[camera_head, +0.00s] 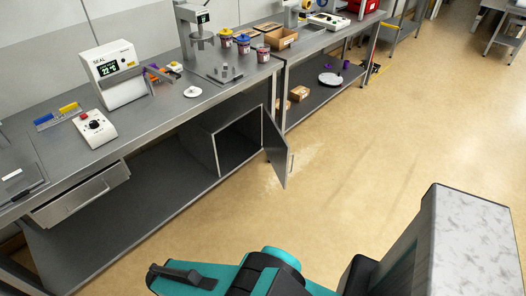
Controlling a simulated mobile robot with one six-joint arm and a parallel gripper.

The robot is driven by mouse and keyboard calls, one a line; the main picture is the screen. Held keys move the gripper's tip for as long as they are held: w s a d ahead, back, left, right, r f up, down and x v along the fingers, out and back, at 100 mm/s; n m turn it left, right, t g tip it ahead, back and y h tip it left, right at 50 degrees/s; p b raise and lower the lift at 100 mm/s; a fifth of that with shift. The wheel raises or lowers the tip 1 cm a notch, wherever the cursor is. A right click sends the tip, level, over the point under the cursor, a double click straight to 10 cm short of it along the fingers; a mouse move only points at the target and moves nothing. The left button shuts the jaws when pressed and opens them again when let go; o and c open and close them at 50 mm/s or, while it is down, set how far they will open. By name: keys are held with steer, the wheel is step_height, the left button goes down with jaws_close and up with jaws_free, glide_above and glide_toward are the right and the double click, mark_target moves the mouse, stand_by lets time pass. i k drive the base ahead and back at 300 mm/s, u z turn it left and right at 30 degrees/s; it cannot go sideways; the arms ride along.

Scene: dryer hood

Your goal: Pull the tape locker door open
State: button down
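The tape locker (200,146) is a grey box on the lower shelf under the bench. Its door (275,148) stands wide open, swung out from the front on its right side, over the floor. A small upright handle (291,163) shows at the door's free edge. The inside of the locker is dark, and I see nothing in it. My teal and black arm crosses the bottom of the view. The dark part at its left end looks like my gripper (168,273). It is well apart from the door, and its fingers do not show clearly.
A drawer (82,195) sticks out under the bench at left. The bench top holds a sealer (115,75), a control box (94,127) and several tins. A second bench with boxes stands beyond. The tan floor (370,150) right of the door is clear.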

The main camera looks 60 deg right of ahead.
mark_target(277, 149)
steer(key=z, duration=0.1)
steer(key=k, duration=0.2)
steer(key=u, duration=1.55)
steer(key=k, duration=1.3)
steer(key=z, duration=1.25)
steer(key=i, duration=1.3)
